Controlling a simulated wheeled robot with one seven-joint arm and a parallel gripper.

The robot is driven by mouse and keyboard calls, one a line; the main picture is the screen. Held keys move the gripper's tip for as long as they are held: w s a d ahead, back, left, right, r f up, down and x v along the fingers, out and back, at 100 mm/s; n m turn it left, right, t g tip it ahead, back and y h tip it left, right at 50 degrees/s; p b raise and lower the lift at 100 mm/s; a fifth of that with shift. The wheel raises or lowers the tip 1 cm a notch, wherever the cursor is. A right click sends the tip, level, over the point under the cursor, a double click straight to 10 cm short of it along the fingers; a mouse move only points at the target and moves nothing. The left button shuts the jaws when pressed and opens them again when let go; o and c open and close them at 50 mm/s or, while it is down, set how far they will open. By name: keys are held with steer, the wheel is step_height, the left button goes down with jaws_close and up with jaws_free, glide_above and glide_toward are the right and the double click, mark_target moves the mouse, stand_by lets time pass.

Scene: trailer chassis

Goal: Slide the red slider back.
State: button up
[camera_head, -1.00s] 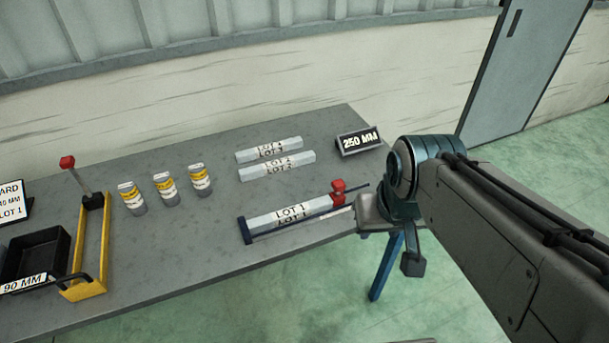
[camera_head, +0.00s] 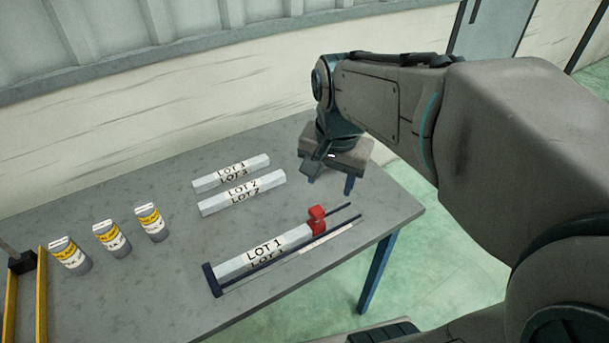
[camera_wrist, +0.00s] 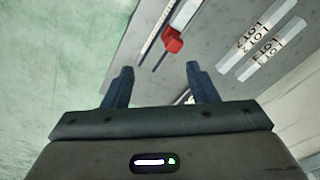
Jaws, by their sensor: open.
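The red slider (camera_head: 316,220) sits on a dark-railed gauge (camera_head: 210,280) on the grey table. It stands at the right end of a pale bar marked LOT 1 (camera_head: 264,251), close against it or touching. A white scale strip (camera_head: 325,238) runs along the near rail. My gripper (camera_head: 330,182) is open and empty above the table's far right part, beyond the slider and apart from it. In the wrist view the red slider (camera_wrist: 172,40) shows ahead of the open fingers (camera_wrist: 160,70).
Bars marked LOT 3 (camera_head: 232,172) and LOT 2 (camera_head: 243,192) lie behind the gauge. Several yellow-labelled jars (camera_head: 112,238) stand to the left, near a yellow frame (camera_head: 40,300). The table (camera_head: 385,215) is bare right of the gauge.

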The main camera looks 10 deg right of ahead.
mark_target(317, 209)
steer(key=w+f+m+g+b, duration=0.2)
steer(key=w+f+m+b, duration=0.15)
steer(key=w+m, duration=0.35)
step_height(317, 209, down, 14)
steer(key=shift+w+r+p, duration=0.1)
steer(key=shift+w+p, duration=0.05)
steer(key=shift+p, duration=0.35)
